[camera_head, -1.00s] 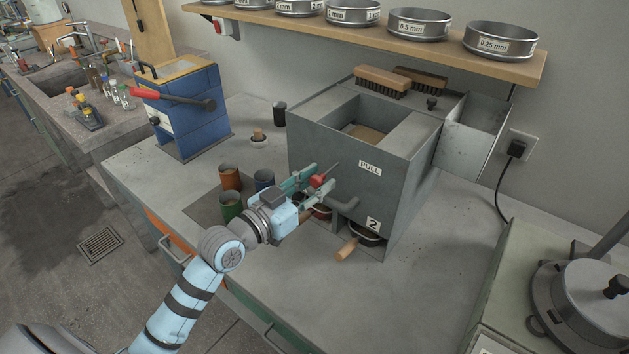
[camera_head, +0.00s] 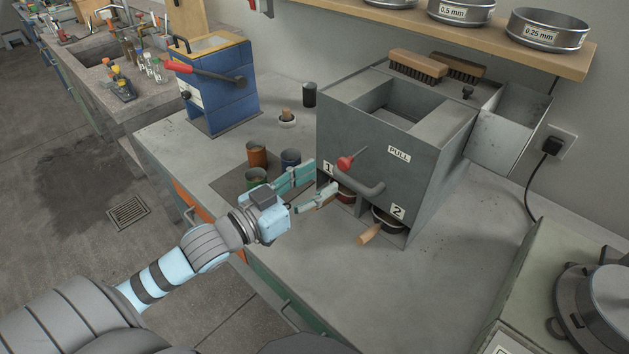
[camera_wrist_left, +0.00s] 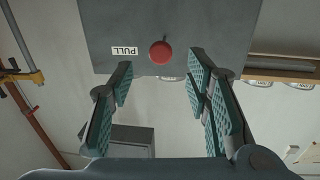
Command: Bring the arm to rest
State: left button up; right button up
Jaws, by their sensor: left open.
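My left gripper (camera_head: 318,183) is open and empty, in front of the left side of the grey box (camera_head: 362,151). Its fingers point toward the box face. A red knob (camera_head: 345,163) on a thin rod sticks out of that face near the PULL label (camera_head: 399,153). In the left wrist view the red knob (camera_wrist_left: 160,53) shows beyond the open fingers (camera_wrist_left: 160,82), apart from them. My left arm reaches in from the lower left. My right gripper is not in view.
Several cups (camera_head: 257,156) stand behind the gripper. A blue press (camera_head: 218,90) stands at the back left. The front bench top (camera_head: 325,262) is clear.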

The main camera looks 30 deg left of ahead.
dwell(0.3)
pick_arm(q)
jog(key=s+f+g+y, duration=0.1)
jog(key=s+f+g, duration=0.1)
jog(key=f, duration=0.3)
jog(key=s+a+f+n+g+y, duration=0.1)
jog(key=s+f+g+y, duration=0.1)
jog(key=f, duration=0.3)
jog(key=s+f+n+g+y, duration=0.1)
jog(key=s+f+y, duration=0.1)
jog(key=s+f, duration=0.1)
jog(key=shift+a+f+g, duration=0.25)
jog(key=shift+f+g, duration=0.15)
jog(key=shift+f, duration=0.5)
jog(key=s+d+f+n+g+y, duration=0.1)
jog(key=s+f+g+y, duration=0.1)
jog(key=s+f+g, duration=0.85)
jog(key=s+a+f+t, duration=0.1)
jog(key=s+f, duration=0.2)
jog(key=f, duration=0.6)
jog(key=s+a+f+t, duration=0.1)
jog(key=s+f, duration=0.2)
jog(key=f, duration=0.7)
jog(key=s+f+g, duration=0.1)
jog(key=s+f, duration=1)
jog(key=s, duration=0.3)
jog(key=shift+s+f, duration=0.15)
jog(key=shift+f, duration=0.25)
jog(key=shift+g, duration=0.25)
